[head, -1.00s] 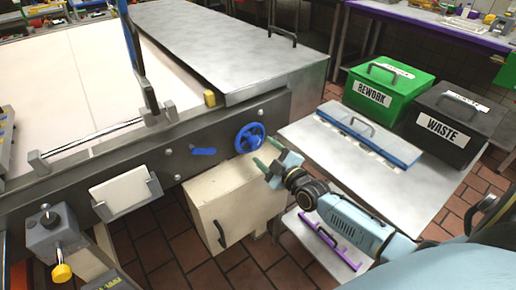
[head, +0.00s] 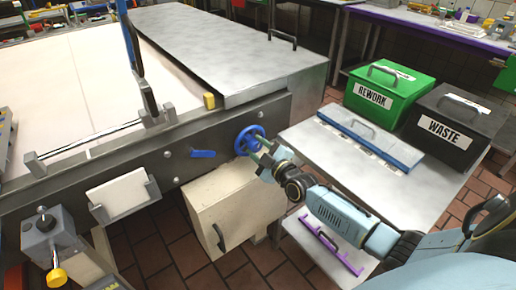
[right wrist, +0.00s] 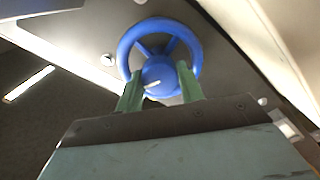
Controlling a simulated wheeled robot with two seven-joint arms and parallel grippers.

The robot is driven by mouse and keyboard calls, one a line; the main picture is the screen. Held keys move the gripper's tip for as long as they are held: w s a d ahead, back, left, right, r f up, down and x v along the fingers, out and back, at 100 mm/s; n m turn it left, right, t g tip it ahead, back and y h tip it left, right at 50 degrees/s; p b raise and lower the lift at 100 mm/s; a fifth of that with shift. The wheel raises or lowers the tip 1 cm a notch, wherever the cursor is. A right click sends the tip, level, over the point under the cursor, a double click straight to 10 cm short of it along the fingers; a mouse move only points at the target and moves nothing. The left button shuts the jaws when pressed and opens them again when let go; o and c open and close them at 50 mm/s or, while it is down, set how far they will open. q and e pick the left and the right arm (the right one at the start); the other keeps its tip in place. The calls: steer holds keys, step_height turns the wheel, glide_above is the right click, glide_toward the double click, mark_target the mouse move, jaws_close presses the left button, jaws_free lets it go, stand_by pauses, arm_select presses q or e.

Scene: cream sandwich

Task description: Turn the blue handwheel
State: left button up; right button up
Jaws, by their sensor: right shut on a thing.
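The blue handwheel (head: 248,139) is mounted on the dark front rail of the conveyor. It has a round rim, spokes and a central hub. In the right wrist view the wheel (right wrist: 160,24) faces me, with the hub between the fingers. My right gripper (head: 261,150) reaches the wheel from the lower right. Its green fingers (right wrist: 161,88) stand on either side of the hub and are shut on it. The fingers cover part of the lower rim. My left gripper is not in view.
A blue lever (head: 203,154) sits left of the wheel on the same rail. A cream cabinet (head: 232,205) stands below.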

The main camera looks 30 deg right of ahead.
steer(key=shift+c, duration=0.5)
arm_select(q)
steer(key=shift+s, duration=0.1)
arm_select(e)
steer(key=shift+m, duration=0.4)
steer(key=shift+m+p, duration=0.3)
steer(key=shift+m, duration=0.7)
steer(key=m, duration=0.3)
steer(key=shift+m, duration=0.3)
steer(key=shift+m+p, duration=0.3)
steer(key=shift+m, duration=0.6)
steer(key=m, duration=0.2)
steer(key=shift+m, duration=2.2)
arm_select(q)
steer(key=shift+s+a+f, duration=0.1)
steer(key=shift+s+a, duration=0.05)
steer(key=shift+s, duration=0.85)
arm_select(e)
steer(key=shift+m, duration=0.5)
